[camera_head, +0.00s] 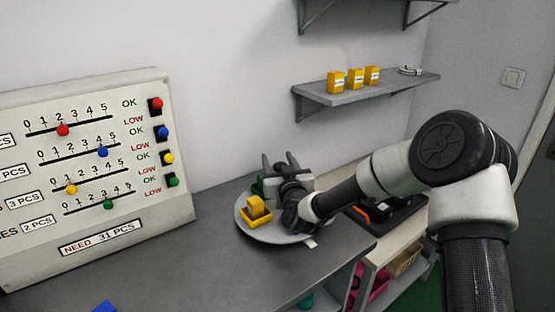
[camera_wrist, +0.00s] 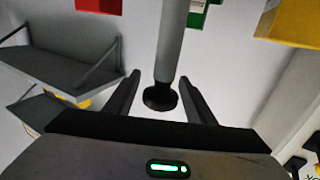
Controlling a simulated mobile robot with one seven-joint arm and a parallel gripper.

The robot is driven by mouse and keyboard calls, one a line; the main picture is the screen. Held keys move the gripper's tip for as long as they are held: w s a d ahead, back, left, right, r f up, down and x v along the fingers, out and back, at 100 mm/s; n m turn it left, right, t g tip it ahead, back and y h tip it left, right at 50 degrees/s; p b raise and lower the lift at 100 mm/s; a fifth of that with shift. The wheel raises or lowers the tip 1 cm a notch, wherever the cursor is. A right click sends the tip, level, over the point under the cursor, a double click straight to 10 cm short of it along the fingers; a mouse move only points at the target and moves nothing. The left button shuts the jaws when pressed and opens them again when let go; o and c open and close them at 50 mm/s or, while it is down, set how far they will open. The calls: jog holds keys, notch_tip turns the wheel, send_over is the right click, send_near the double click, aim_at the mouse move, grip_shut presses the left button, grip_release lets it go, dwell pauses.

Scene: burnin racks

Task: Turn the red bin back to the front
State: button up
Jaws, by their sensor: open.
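A round grey turntable (camera_head: 262,231) sits on the grey counter. A yellow bin (camera_head: 256,214) is at its front left, and part of a green bin (camera_head: 257,187) shows behind. The red bin (camera_wrist: 99,5) shows only in part at the top of the wrist view; in the head view my arm seems to hide it. A grey post with a black knob (camera_wrist: 160,97) appears between my fingers in the wrist view. My gripper (camera_head: 279,160) is open above the turntable, and its fingers (camera_wrist: 160,79) stand apart on either side of the post. Contact cannot be told.
A white panel (camera_head: 100,250) with sliders and coloured buttons stands at the left. A wall shelf (camera_head: 370,92) holds three yellow boxes above. A lower bench (camera_head: 384,237) with a dark tray is to the right.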

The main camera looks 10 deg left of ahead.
jog(key=shift+w+a, duration=0.15)
jog(key=shift+w, duration=0.1)
grip_shut()
